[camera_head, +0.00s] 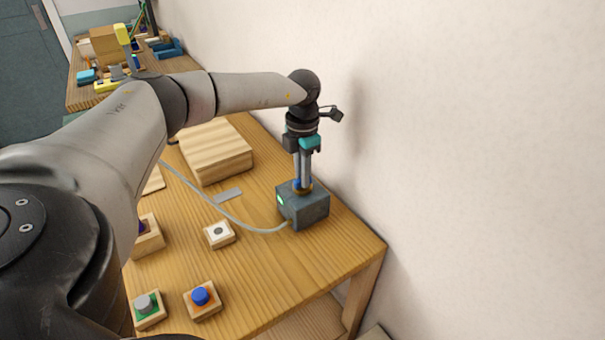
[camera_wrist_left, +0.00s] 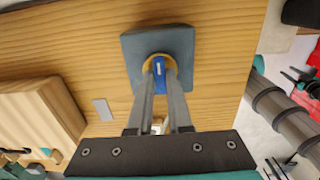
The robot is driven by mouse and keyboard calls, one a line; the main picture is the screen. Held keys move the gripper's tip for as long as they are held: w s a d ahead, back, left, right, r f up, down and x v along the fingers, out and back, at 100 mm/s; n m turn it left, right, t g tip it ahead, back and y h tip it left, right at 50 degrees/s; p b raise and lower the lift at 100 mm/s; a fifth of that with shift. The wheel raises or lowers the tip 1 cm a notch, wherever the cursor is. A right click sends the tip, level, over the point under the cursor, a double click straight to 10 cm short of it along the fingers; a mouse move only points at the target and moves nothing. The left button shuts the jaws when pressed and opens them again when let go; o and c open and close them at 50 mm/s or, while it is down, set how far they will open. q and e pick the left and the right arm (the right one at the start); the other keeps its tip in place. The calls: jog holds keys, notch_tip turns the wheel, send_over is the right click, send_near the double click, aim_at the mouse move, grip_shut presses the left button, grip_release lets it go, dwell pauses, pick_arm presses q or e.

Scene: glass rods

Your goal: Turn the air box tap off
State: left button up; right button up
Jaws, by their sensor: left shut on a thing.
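The air box (camera_head: 304,208) is a dark grey block on the wooden table near its right back edge, with a green light on its side. Its tap is on top: a blue handle (camera_wrist_left: 159,68) on a brass-coloured base. The air box also shows from above in the left wrist view (camera_wrist_left: 184,44). My left gripper (camera_head: 302,182) points straight down over the box and is shut on the blue tap handle, with a finger on each side of it in the left wrist view (camera_wrist_left: 160,80). The fingers partly hide the handle. My right gripper is not in view.
A pale hose (camera_head: 225,213) runs from the box across the table (camera_head: 262,280). A wooden block (camera_head: 215,152) and a small grey plate (camera_head: 229,195) lie to the left. Small wooden button blocks stand at the front. A wall rises close behind the box.

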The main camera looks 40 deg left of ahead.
pick_arm(q)
grip_shut()
jog(key=shift+m, duration=0.3)
jog(key=m+p, duration=0.1)
jog(key=m, duration=0.1)
jog(key=shift+m, duration=0.4)
jog(key=m, duration=0.4)
jog(key=shift+m+p, duration=0.3)
jog(key=shift+p, duration=0.1)
jog(key=m, duration=0.5)
jog(key=shift+m+b, duration=0.4)
jog(key=shift+m, duration=2)
